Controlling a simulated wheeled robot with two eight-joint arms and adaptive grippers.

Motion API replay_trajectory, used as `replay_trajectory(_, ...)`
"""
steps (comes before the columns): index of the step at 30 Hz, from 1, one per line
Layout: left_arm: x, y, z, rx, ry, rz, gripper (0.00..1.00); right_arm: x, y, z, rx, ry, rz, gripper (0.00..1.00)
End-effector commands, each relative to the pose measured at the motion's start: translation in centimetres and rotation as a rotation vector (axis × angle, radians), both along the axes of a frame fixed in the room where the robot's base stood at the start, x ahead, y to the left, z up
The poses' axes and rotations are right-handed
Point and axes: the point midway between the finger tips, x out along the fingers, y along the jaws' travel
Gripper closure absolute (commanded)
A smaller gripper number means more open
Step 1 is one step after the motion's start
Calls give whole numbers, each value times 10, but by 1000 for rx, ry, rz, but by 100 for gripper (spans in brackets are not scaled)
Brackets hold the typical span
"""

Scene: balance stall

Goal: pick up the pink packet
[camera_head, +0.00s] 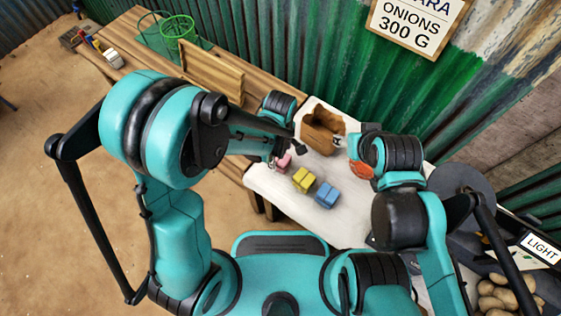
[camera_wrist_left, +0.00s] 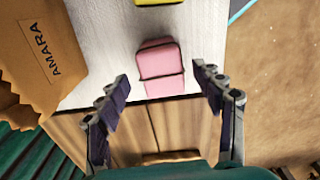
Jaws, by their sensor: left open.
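The pink packet (camera_wrist_left: 161,68) lies on the white cloth with a dark band across it, close to the cloth's edge. In the head view it is the pink block (camera_head: 283,162), partly hidden by my left arm. My left gripper (camera_wrist_left: 162,80) is open, with one finger on each side of the packet's near part and gaps to both fingers. In the head view this gripper (camera_head: 275,155) is mostly hidden. My right gripper (camera_head: 345,145) is by the brown paper bag (camera_head: 320,132); its fingers are too small to judge.
Yellow (camera_head: 303,180) and blue (camera_head: 327,195) packets lie to the right of the pink one on the white cloth (camera_head: 275,190). The bag marked AMARA (camera_wrist_left: 38,58) stands beside them. A reddish-orange thing (camera_head: 360,170) is below my right gripper. A green basket (camera_head: 178,30) stands far back.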

Motion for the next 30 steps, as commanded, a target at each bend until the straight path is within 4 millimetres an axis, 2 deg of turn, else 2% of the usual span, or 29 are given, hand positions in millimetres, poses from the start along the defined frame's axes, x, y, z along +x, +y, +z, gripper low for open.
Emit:
replay_trajectory(1,-1,0,-11,0,0,-1,33,0,0,-8,0,0,0,47)
replay_trajectory(6,-4,-1,-37,-1,-1,-1,33,0,0,-23,0,0,0,47)
replay_trajectory(14,-4,-1,-41,-1,0,-1,33,0,0,-23,0,0,0,47)
replay_trajectory(17,-4,-1,-41,-1,0,-1,54,0,0,-23,0,0,0,47)
replay_trajectory(21,-4,-1,-41,-1,0,-1,91,0,0,-23,0,0,0,47)
replay_trajectory(30,-3,-1,-39,-1,-1,-1,92,0,0,-22,0,0,0,47)
